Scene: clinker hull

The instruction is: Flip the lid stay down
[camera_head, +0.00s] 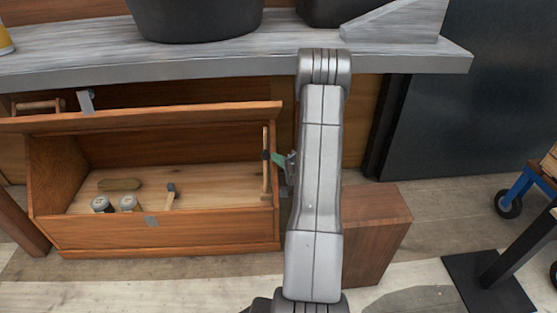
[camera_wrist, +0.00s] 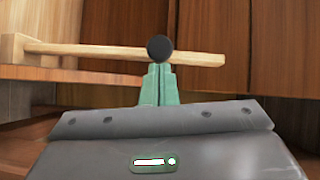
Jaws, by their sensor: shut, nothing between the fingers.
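The lid stay (camera_head: 266,180) is a thin pale wooden bar standing upright at the right end of an open wooden chest (camera_head: 150,236), reaching up toward the raised lid (camera_head: 150,117). In the wrist view the stay (camera_wrist: 100,50) runs across the picture, from a pale block at left to a free-looking end at right. A round black knob (camera_wrist: 160,48) sits on the bar. My gripper (camera_head: 273,157) is beside the stay, its green fingers shut and empty. In the wrist view the fingertips (camera_wrist: 159,68) are right at the knob; I cannot tell whether they touch it.
Inside the chest are two jars (camera_head: 128,203), a small hammer (camera_head: 171,194) and a brown oval block (camera_head: 120,184). A grey workbench (camera_head: 230,55) overhangs the chest. A wooden box (camera_head: 375,230) stands to the right, behind my arm.

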